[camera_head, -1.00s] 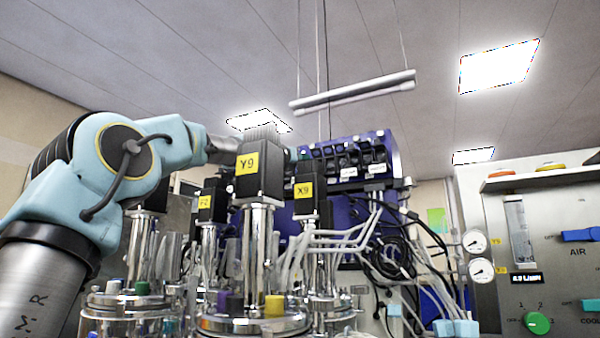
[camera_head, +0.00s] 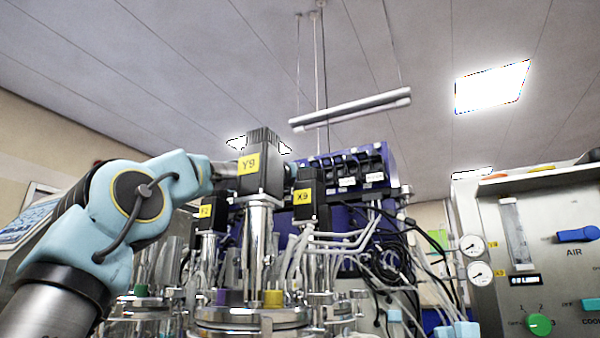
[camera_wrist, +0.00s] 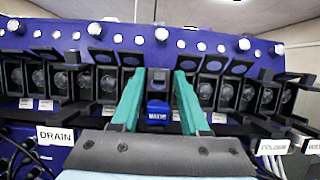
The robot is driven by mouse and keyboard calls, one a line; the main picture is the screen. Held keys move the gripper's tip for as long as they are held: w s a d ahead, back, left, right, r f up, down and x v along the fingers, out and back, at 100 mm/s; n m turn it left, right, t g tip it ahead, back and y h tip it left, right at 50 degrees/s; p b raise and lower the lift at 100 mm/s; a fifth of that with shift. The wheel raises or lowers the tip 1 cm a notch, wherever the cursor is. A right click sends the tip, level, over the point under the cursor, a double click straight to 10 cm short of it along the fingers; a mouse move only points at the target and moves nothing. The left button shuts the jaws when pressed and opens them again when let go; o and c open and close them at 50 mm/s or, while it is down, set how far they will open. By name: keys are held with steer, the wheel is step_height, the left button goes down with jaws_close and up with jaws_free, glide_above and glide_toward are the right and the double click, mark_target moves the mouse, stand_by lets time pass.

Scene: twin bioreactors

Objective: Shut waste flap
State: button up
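The waste flap (camera_wrist: 157,80) is a small dark piece in the middle of the wrist view, above a blue block with a label that seems to read WASTE. It sits between the two green fingers of my gripper (camera_wrist: 158,76). The fingers are spread apart, one on each side, and nothing is clamped between them. I cannot tell whether they touch the flap or how far it is shut. In the head view, the blue rack (camera_head: 378,157) holding the flaps shows at the back. My gripper is hidden there behind the Y9 motor.
Neighbouring dark flaps (camera_wrist: 212,66) stand raised on both sides, close to the fingers. White knobs line the rack above. Steel vessels with the Y9 motor (camera_head: 262,165) and X9 motor (camera_head: 308,195) stand before the rack. Tubes hang right, beside a control panel (camera_head: 540,250).

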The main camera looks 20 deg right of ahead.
steer(key=shift+o, duration=0.2)
steer(key=shift+s+a+f+b, duration=0.25)
steer(key=shift+a+b, duration=0.1)
steer(key=shift+b, duration=0.15)
steer(key=b+v, duration=0.7)
steer(key=v, duration=0.3)
steer(key=shift+r, duration=0.1)
